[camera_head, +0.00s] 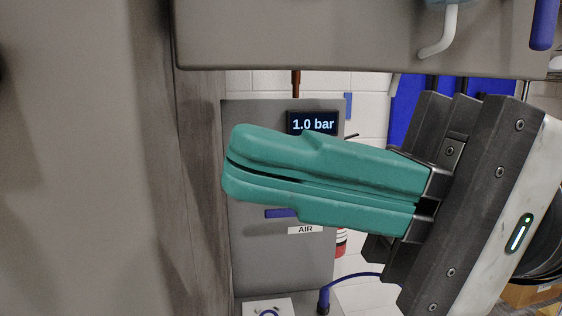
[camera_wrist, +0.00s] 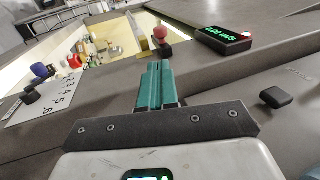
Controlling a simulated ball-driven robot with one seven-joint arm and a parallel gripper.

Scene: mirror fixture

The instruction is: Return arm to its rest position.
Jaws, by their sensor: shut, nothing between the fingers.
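My gripper (camera_head: 228,176) has two teal fingers. It reaches in from the right in the head view, pointing left, with its fingers lying together and nothing between them. In the wrist view the gripper (camera_wrist: 160,66) shows at the centre with its teal fingers side by side. It is in front of a grey cabinet (camera_head: 258,262) in the head view and hides part of the cabinet's front. From this view I cannot tell how far apart they are.
A grey panel (camera_head: 320,38) overhangs at the top, and a grey post (camera_head: 195,200) stands left of the fingertips. A display (camera_head: 313,123) reads 1.0 bar. In the wrist view, a red knob (camera_wrist: 161,33) and a green-lit display (camera_wrist: 222,33) lie beyond the fingers.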

